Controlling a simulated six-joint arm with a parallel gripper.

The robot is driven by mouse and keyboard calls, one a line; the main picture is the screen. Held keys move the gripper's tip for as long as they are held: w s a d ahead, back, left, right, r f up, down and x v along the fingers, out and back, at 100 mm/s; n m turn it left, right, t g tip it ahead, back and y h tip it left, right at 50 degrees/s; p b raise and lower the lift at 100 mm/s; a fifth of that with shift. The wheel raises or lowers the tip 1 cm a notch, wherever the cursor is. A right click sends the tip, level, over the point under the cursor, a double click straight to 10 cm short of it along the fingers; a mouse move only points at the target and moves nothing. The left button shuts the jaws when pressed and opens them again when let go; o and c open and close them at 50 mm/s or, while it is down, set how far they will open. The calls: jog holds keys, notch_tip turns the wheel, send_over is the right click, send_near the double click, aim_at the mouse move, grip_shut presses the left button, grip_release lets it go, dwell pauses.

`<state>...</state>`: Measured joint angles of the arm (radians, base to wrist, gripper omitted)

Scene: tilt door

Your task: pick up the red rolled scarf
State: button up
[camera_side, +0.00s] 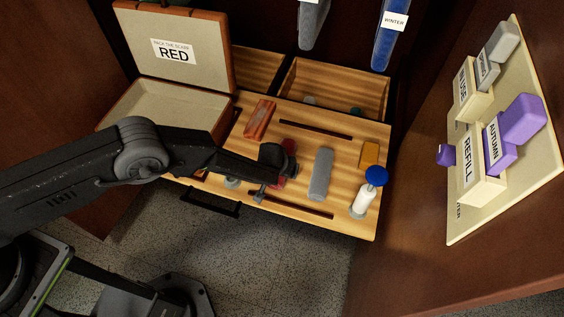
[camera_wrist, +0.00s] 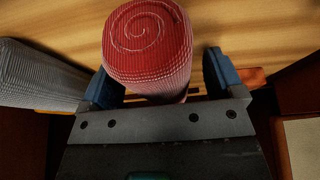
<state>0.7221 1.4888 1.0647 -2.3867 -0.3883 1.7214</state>
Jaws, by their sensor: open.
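The red rolled scarf (camera_wrist: 148,42) fills the upper middle of the wrist view, its spiral end facing the camera. In the side view it is mostly hidden behind my gripper (camera_side: 272,172), with a bit of red (camera_side: 292,171) showing. My gripper is open, and its two blue fingertips (camera_wrist: 161,80) stand on either side of the scarf's lower part in the wrist view. The scarf lies between the fingers; I cannot tell whether either finger touches it. The open case (camera_side: 170,108) at the upper left carries a label reading "PACK THE SCARF RED".
A grey roll (camera_side: 321,174) lies close to the right of my gripper; it also shows in the wrist view (camera_wrist: 38,75). An orange-red item (camera_side: 260,119) lies behind on the wooden board (camera_side: 225,172).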

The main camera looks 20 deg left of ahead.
jog(key=c, duration=1.1)
jog(key=shift+o, duration=0.2)
jog(key=shift+r, duration=0.1)
